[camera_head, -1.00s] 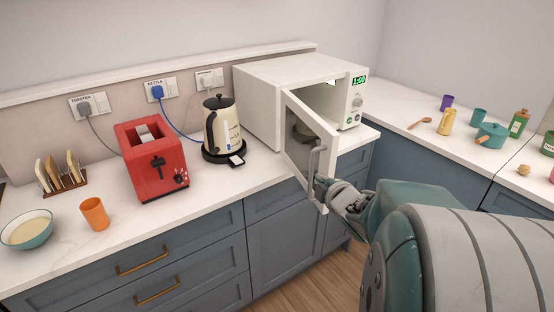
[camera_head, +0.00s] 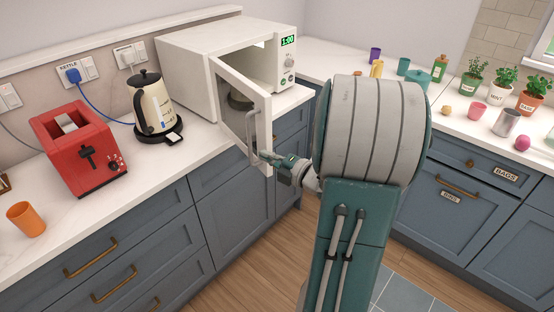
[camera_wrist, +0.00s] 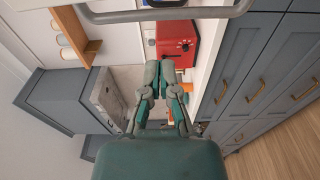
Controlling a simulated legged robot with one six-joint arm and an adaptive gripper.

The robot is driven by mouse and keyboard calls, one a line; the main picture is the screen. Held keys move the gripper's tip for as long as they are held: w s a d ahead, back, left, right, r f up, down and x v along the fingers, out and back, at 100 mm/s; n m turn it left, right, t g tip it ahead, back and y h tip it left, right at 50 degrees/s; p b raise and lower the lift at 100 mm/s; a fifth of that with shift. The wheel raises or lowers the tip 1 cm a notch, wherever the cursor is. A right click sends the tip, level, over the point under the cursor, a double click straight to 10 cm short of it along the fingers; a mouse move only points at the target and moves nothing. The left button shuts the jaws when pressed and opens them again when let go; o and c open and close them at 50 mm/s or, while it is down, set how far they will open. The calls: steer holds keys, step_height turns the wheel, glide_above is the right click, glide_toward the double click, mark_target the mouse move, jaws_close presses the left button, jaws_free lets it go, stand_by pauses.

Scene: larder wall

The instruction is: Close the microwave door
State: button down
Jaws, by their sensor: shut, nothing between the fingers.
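The white microwave (camera_head: 190,70) stands on the counter in the head view, its clock lit green. My gripper (camera_head: 266,156) is by the lower free edge of the door, near the handle's lower end. In the wrist view my gripper (camera_wrist: 168,70) is shut and empty. Whether it touches the door I cannot tell.
A cream kettle (camera_head: 152,105) and a red toaster (camera_head: 80,148) stand on the counter left of the microwave. An orange cup (camera_head: 26,219) is at the far left. Cups, pots and herbs stand on the right counter (camera_head: 462,126). The wooden floor (camera_head: 240,252) is open.

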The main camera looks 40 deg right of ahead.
mark_target(266, 143)
steer(key=w, duration=0.3)
steer(key=w+a, duration=0.1)
steer(key=w, duration=0.1)
steer(key=d, duration=0.3)
steer(key=shift+s+d, duration=0.1)
steer(key=shift+s, duration=0.2)
steer(key=shift+s+d, duration=0.1)
steer(key=shift+d, duration=0.45)
